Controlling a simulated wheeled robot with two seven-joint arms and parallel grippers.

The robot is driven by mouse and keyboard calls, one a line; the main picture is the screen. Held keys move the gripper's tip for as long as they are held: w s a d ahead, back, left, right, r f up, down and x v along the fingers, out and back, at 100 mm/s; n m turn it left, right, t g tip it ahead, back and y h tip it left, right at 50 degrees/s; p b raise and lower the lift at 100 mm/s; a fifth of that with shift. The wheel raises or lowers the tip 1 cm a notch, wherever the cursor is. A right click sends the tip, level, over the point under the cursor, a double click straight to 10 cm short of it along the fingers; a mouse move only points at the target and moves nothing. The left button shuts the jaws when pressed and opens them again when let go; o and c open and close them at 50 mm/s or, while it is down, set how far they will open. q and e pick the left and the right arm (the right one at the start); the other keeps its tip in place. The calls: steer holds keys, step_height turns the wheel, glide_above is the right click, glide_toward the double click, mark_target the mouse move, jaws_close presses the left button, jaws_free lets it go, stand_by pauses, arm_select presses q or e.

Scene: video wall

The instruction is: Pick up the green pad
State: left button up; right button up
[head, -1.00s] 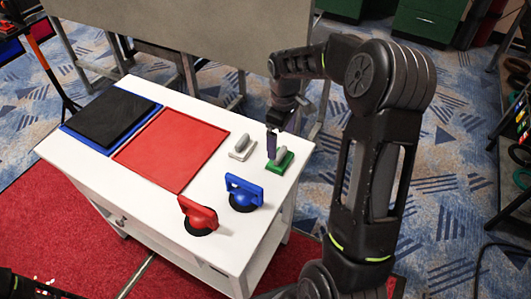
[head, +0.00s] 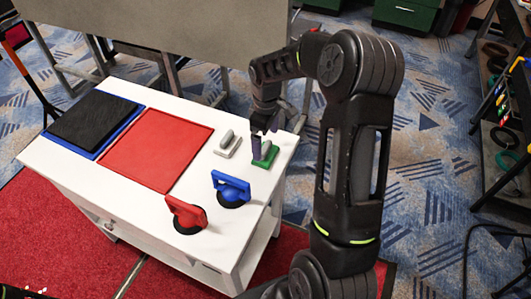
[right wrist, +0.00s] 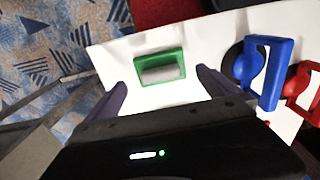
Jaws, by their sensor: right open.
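The green pad (head: 263,162) has a grey handle on top and lies near the right edge of the white table. In the right wrist view the green pad (right wrist: 160,53) shows ahead of the fingertips, centred between them. My right gripper (head: 262,143) is open just above the pad, with its purple fingers pointing down. In the right wrist view the open right gripper (right wrist: 162,88) has one finger on each side, with nothing between them. I cannot tell whether the fingers touch the pad. My left gripper is not in view.
On the white table (head: 75,180) are a white-grey pad (head: 228,144), a blue suction handle (head: 231,187), a red suction handle (head: 186,215), a red tray (head: 155,150) and a black pad (head: 96,118) on a blue tray. A grey panel (head: 170,35) stands behind.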

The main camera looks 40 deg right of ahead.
mark_target(265, 146)
step_height(265, 146, down, 5)
steer(key=shift+r+p, duration=0.1)
steer(key=shift+p, duration=0.5)
steer(key=shift+c, duration=0.2)
steer(key=c, duration=1.2)
